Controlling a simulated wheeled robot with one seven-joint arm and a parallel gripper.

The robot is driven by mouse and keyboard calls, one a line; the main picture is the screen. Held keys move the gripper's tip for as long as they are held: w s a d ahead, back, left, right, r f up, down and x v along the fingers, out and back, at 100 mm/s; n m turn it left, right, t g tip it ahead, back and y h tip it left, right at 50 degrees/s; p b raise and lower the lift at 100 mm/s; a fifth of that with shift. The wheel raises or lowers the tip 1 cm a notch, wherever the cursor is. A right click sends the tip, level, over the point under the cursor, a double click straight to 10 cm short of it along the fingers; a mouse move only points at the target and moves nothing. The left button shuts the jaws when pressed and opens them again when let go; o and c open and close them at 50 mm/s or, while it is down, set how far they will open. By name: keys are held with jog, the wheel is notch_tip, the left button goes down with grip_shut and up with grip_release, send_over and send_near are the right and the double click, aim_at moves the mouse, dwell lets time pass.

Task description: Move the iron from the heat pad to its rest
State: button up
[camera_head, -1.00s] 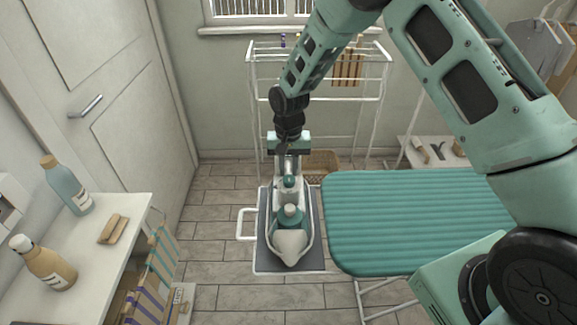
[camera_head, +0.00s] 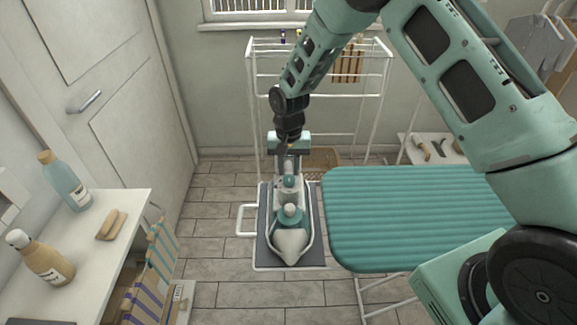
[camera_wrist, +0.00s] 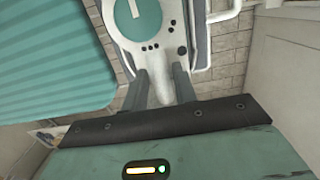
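The white and teal iron (camera_head: 291,243) is over a dark grey pad (camera_head: 311,257) framed by white wire, left of the ironing board. Its pointed tip faces the camera. My gripper (camera_head: 289,165) is at the iron's far end. In the wrist view, the two grey fingers of my gripper (camera_wrist: 160,88) stand close on both sides of a pale, narrow part of the iron (camera_wrist: 151,25) and appear shut on it. Whether the iron touches the pad or hangs slightly above it is hard to tell. No separate rest can be clearly made out.
The teal ironing board (camera_head: 415,215) stands close on the right. A white drying rack (camera_head: 355,100) is behind. A white shelf (camera_head: 85,240) with bottles is at the left, with a striped cloth (camera_head: 150,275) beside it. Floor is clear between the shelf and the pad.

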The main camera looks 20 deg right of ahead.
jog(key=shift+r, duration=0.1)
jog(key=shift+r+p, duration=1)
jog(key=shift+r, duration=0.4)
jog(key=o, duration=0.5)
jog(key=shift+o, duration=0.2)
